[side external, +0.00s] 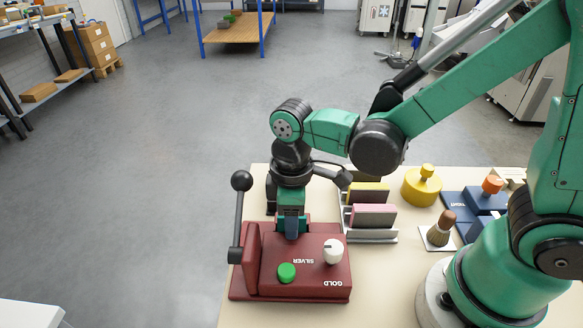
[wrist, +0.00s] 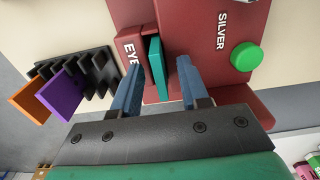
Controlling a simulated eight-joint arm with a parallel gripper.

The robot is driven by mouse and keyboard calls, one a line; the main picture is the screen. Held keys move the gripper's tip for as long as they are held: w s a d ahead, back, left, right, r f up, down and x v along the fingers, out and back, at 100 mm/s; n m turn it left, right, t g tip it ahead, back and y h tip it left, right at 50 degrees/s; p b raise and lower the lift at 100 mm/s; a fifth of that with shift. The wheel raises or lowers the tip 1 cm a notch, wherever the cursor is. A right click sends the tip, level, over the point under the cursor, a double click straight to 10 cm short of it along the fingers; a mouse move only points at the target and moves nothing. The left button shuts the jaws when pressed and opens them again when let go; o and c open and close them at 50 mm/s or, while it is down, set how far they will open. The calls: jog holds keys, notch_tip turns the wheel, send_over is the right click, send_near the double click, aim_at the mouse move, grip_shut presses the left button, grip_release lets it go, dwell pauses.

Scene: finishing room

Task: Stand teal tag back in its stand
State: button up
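A thin teal tag (wrist: 156,70) stands on edge in a slot of the red machine (wrist: 205,72), seen in the wrist view. My gripper (wrist: 157,80) is open, with one blue finger on each side of the tag and a gap on both sides. In the side view my gripper (side external: 291,232) points down at the red machine (side external: 318,285) and hides the tag. A black slotted rack (wrist: 95,68) in the wrist view holds an orange tag (wrist: 32,98) and a purple tag (wrist: 68,95). I cannot tell whether it is the teal tag's stand.
The machine has a green button (side external: 287,272), a white knob (side external: 333,251) and a black-knobbed lever (side external: 240,205). Holders with a pink block (side external: 374,214) and a yellow block (side external: 370,191) stand beside it. A brush (side external: 440,229) and yellow pot (side external: 421,186) are farther right.

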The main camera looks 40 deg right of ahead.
grip_shut()
jog(key=shift+r, duration=3.75)
jog(key=w+d+f, duration=0.1)
jog(key=w+d, duration=0.3)
jog(key=w, duration=0.3)
jog(key=shift+d+f, duration=0.2)
jog(key=shift+f, duration=2.6)
